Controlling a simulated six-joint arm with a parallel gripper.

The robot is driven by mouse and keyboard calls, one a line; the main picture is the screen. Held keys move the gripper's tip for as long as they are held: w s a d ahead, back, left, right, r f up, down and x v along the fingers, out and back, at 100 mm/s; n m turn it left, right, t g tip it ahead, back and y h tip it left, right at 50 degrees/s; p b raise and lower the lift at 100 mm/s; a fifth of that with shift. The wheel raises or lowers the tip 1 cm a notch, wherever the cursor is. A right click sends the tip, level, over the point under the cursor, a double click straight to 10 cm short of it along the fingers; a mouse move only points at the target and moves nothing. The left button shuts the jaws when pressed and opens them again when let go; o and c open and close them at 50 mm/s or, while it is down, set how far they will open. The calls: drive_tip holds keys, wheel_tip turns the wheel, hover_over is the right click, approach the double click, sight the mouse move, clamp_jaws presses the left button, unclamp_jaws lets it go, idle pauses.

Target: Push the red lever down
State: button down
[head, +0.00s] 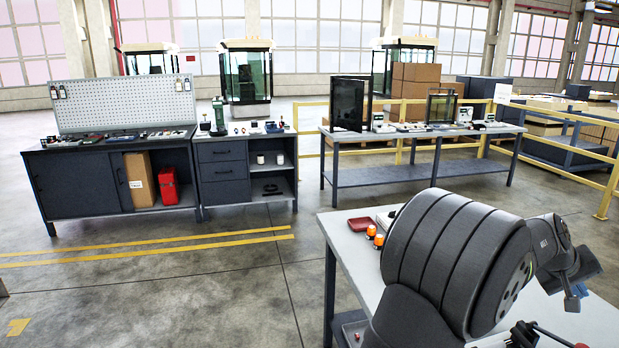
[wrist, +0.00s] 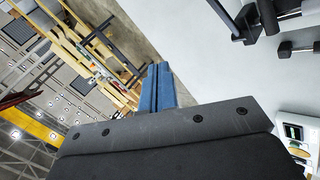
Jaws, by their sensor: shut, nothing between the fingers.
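My gripper's blue fingers (wrist: 158,88) are together and empty in the wrist view, pointing past the edge of a pale surface. In the head view my arm reaches over the white table (head: 345,228) at the right, and the gripper end is partly hidden behind the wrist. A thin dark reddish rod (head: 556,336), possibly the red lever, slants beside a black fitting (head: 522,334) at the bottom edge of the head view. It is cut off, so its position is unclear. The gripper appears above it and apart from it. No red lever is clear in the wrist view.
A red tray (head: 363,224) and orange-topped items (head: 375,237) sit on the white table beside my arm. Dark fittings (wrist: 295,48) and a pale device (wrist: 298,133) show in the wrist view. A workbench (head: 75,178) and yellow railing (head: 603,195) stand beyond open floor.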

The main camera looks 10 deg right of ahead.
idle(0.3)
drive_tip(key=w+a+f+m+t+h, duration=0.1)
drive_tip(key=w+a+f+m+t, duration=0.2)
drive_tip(key=w+a+t, duration=0.3)
drive_tip(key=s+a+m+g+h, duration=0.4)
drive_tip(key=s+a+m+h, duration=0.1)
drive_tip(key=s+m, duration=0.5)
drive_tip(key=shift+s+f+g, duration=0.3)
drive_tip(key=shift+s+g, duration=0.1)
drive_tip(key=shift+s, duration=0.3)
